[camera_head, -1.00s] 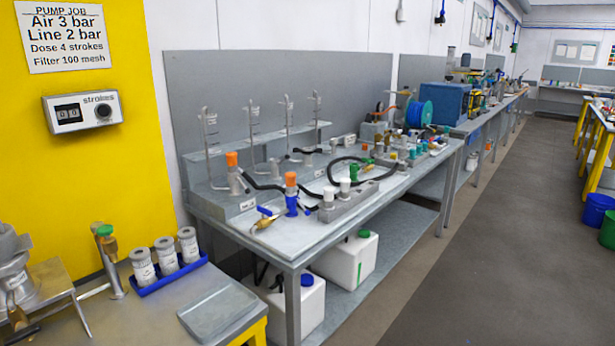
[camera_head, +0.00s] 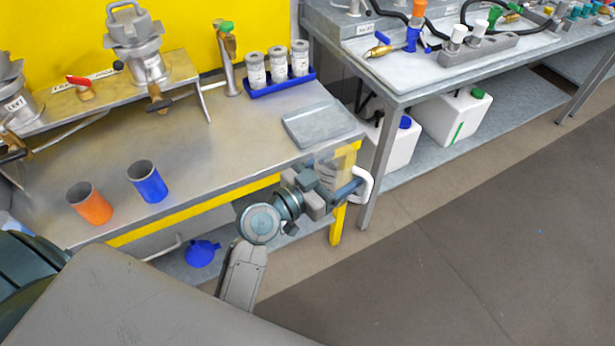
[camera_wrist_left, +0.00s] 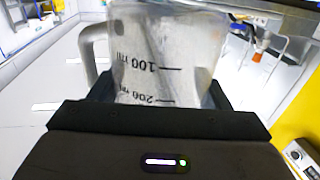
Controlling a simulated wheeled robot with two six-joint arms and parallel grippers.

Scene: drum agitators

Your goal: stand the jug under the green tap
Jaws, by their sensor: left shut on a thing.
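The clear jug (camera_head: 336,166) has a white handle and shows faintly above the bench's right front corner. My left gripper (camera_head: 322,190) is shut on it and holds it in the air just off the bench edge. In the left wrist view the jug (camera_wrist_left: 165,55) fills the space before my gripper (camera_wrist_left: 160,105), with 100 and 200 ml marks and its handle on the left. The green tap (camera_head: 226,28) is a brass tap with a green handle on a bent grey stand pipe at the back of the bench, apart from the jug. My right gripper is not in view.
A flat grey tray (camera_head: 318,127) lies at the bench's right end. A blue tray (camera_head: 283,84) with three grey pots stands right of the tap. Orange (camera_head: 90,207) and blue (camera_head: 149,184) cups stand at the front left. The bench middle is clear.

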